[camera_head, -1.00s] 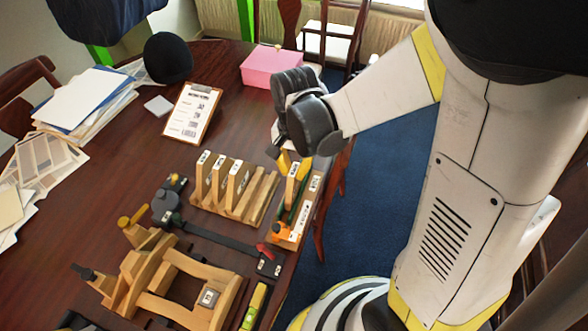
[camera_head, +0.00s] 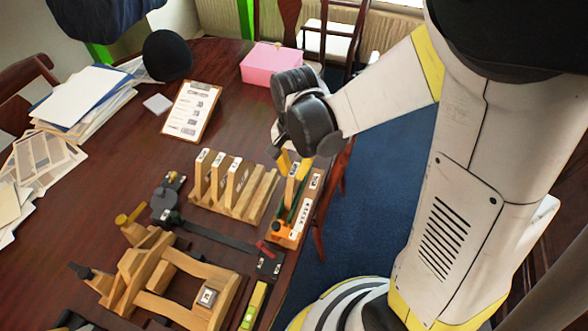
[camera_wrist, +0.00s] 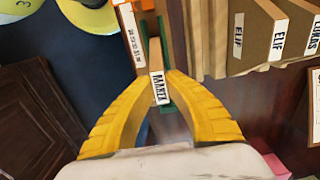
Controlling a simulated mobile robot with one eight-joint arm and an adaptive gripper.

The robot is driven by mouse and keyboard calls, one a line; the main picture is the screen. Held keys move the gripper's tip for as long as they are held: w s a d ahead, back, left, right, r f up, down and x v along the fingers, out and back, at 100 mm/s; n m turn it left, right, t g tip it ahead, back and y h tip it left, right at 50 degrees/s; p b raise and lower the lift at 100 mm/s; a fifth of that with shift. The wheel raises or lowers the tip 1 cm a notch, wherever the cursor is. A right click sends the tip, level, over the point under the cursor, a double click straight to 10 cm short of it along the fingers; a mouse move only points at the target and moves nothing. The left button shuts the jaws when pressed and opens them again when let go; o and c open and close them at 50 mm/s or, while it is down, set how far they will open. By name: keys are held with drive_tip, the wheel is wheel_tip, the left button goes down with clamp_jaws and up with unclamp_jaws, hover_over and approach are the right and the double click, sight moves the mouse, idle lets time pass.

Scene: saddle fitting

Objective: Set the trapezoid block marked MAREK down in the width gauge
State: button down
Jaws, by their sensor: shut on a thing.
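The trapezoid block marked MAREK (camera_wrist: 159,88) is between the yellow fingers of my gripper (camera_wrist: 161,78) in the wrist view, its label facing the camera. In the head view the pale wooden block (camera_head: 291,188) stands upright under my gripper (camera_head: 294,166). The width gauge (camera_head: 284,233) is at the table's right edge, with an orange end, green strips and a white printed scale. It also shows in the wrist view (camera_wrist: 127,38). The block is lined up over or between the green strips. I cannot tell whether its lower end touches the gauge floor.
Left of the gauge is a wooden rack (camera_head: 262,203) with several upright labelled blocks, including ELIF (camera_wrist: 262,35). In front lie a dark caliper-like tool (camera_head: 215,236) and a wooden saddle frame (camera_head: 168,280). A clipboard (camera_head: 192,110) and a pink box (camera_head: 268,65) lie farther back.

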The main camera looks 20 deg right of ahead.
idle(0.9)
drive_tip(key=c, duration=1)
unclamp_jaws()
drive_tip(key=shift+r+p, duration=1.9)
drive_tip(key=shift+r, duration=0.55)
drive_tip(key=shift+r+p, duration=1.25)
drive_tip(key=shift+r, duration=0.3)
